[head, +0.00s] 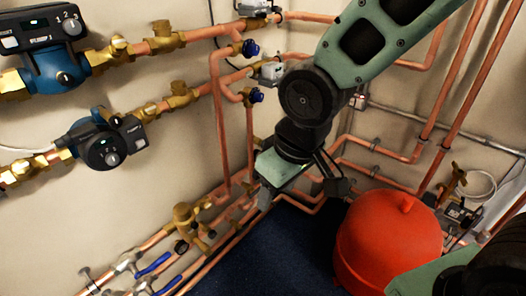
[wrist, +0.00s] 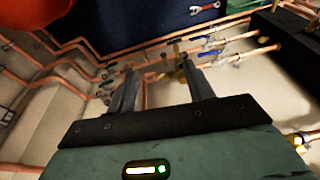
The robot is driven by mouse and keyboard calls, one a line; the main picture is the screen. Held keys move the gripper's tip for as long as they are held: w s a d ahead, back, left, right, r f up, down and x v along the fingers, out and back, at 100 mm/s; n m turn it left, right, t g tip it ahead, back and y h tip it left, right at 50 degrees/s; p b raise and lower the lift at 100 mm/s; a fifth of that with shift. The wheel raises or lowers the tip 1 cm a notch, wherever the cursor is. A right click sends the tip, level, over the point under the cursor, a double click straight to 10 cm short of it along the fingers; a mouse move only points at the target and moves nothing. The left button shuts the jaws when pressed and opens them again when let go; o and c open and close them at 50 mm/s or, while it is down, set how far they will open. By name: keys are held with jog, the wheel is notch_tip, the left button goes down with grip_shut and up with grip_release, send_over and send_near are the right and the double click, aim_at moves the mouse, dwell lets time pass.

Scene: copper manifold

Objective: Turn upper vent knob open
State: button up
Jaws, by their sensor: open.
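Two dark blue knobs sit one above the other on copper pipe branches by the wall corner in the head view. The upper blue knob (head: 250,48) is near the top centre, and the lower blue knob (head: 256,95) is just below it. I cannot tell from the frames which knob is the vent knob or how far it is turned. My gripper (head: 303,190) is open and empty, pointing down, below and to the right of both knobs and apart from them. In the wrist view its two fingers (wrist: 160,70) are spread, with pipes and brass fittings behind them.
A red tank (head: 388,240) stands close to the right of my gripper. Blue pumps (head: 55,58) and a darker pump (head: 105,140) hang on the left wall. Blue-handled valves (head: 153,266) line the low pipes. Dark blue floor (head: 270,255) lies open below.

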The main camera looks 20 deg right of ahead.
jog(key=w+d+f+m+t+y+b, duration=0.25)
jog(key=w+f+b, duration=0.35)
jog(key=w+f, duration=0.6)
jog(key=m+t+y+b, duration=0.6)
jog(key=m+t+b, duration=0.3)
jog(key=b, duration=0.5)
send_near(262, 143)
jog(key=shift+n+t, duration=0.55)
jog(key=shift+t, duration=0.1)
jog(key=b+x, duration=0.1)
jog(key=x, duration=0.2)
jog(key=f+b+x, duration=0.1)
jog(key=x, duration=0.3)
jog(key=f+x, duration=0.1)
jog(key=x, duration=0.3)
jog(key=shift+w+d+b, duration=0.25)
jog(key=shift+b, duration=0.15)
jog(key=c, duration=1)
